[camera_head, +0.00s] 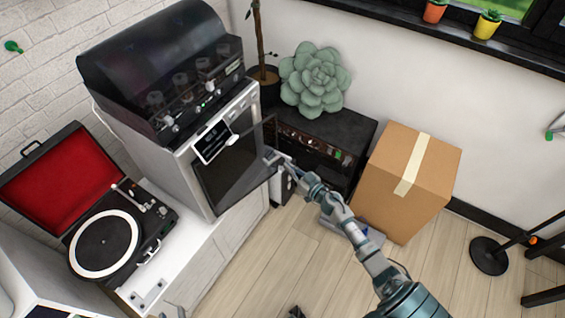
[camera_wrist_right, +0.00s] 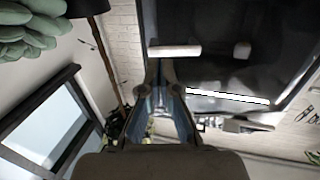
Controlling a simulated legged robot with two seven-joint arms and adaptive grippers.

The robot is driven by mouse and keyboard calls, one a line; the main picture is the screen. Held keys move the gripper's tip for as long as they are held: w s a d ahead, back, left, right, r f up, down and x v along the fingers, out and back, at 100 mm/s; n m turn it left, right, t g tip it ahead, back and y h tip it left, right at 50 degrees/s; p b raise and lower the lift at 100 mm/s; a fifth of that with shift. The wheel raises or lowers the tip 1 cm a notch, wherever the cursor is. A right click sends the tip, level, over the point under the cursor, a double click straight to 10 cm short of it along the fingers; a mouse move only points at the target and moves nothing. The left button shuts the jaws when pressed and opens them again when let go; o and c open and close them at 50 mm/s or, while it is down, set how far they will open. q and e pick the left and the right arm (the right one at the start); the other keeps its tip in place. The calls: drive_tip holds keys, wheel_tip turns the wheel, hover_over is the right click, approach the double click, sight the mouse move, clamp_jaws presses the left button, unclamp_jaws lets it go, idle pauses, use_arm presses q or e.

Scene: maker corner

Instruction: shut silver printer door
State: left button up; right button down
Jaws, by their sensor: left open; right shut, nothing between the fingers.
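The silver printer (camera_head: 179,158) stands on a white cabinet in the head view. Its dark see-through door (camera_head: 238,176) stands open, swung out from the front at an angle. My right gripper (camera_head: 273,158) is shut and empty at the door's outer edge; contact is unclear. In the right wrist view its fingertips (camera_wrist_right: 160,62) are close together, just below a white bar (camera_wrist_right: 175,51) beside the dark panel (camera_wrist_right: 235,25). My left gripper (camera_head: 235,313) appears only as fingertips at the bottom edge, apart and empty.
A record player (camera_head: 104,243) with a red-lined lid stands left of the printer. A dark low cabinet (camera_head: 345,125) with a succulent (camera_head: 314,78) and a cardboard box (camera_head: 384,188) stand right of it. The wooden floor (camera_head: 262,268) in front is mostly clear.

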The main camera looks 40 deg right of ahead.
sight(279, 157)
drive_tip(key=w, duration=0.3)
drive_tip(key=shift+a+b, duration=0.25)
drive_tip(key=shift+b, duration=0.15)
use_arm(q)
drive_tip(key=r+t, duration=0.1)
drive_tip(key=w+d+r+t, duration=0.1)
drive_tip(key=r, duration=0.1)
drive_tip(key=shift+w+h, duration=0.1)
drive_tip(key=shift+h, duration=0.3)
use_arm(e)
drive_tip(key=shift+w+d, duration=0.2)
drive_tip(key=shift+w, duration=0.05)
